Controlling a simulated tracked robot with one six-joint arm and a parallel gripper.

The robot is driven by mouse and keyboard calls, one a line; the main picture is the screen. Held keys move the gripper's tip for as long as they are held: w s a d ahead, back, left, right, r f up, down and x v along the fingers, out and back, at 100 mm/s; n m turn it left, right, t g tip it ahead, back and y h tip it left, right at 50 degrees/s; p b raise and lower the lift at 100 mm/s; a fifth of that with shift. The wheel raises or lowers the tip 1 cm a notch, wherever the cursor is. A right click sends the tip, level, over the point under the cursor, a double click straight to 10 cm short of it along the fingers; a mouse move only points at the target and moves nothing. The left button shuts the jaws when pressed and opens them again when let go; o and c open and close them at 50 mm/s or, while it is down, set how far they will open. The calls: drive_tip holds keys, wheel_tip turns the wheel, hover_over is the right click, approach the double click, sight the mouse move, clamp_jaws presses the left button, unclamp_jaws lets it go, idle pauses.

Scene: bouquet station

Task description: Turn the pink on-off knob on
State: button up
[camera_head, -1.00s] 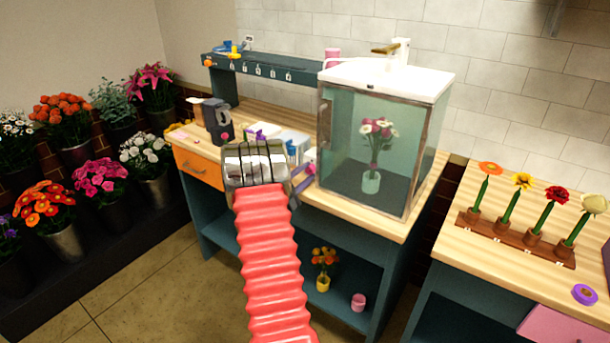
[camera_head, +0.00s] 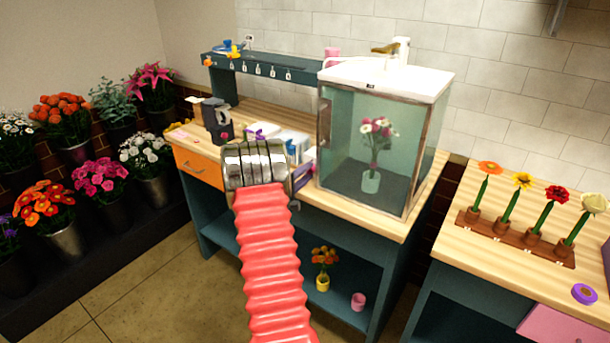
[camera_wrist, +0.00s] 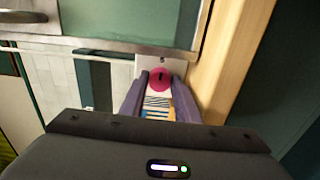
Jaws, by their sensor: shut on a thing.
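The pink knob (camera_wrist: 160,79) is round with a short dark mark that looks roughly upright in the wrist view. It sits in front of a pale plate (camera_wrist: 157,62), just below the metal frame of the glass cabinet. My gripper (camera_wrist: 159,88) has its two purple fingers on either side of the knob, shut on it. In the head view my arm's silver wrist and red sleeve hide most of the fingers, and the knob cannot be made out clearly there.
The glass cabinet (camera_head: 335,165) with a vase of flowers inside stands on the wooden counter, right of my gripper. A dark machine (camera_head: 217,121) stands on the counter to the left. A flower rack (camera_head: 515,240) is on the right table. Flower buckets line the left.

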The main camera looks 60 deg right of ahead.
drive_tip(key=shift+s+f, duration=0.1)
drive_tip(key=o, duration=1)
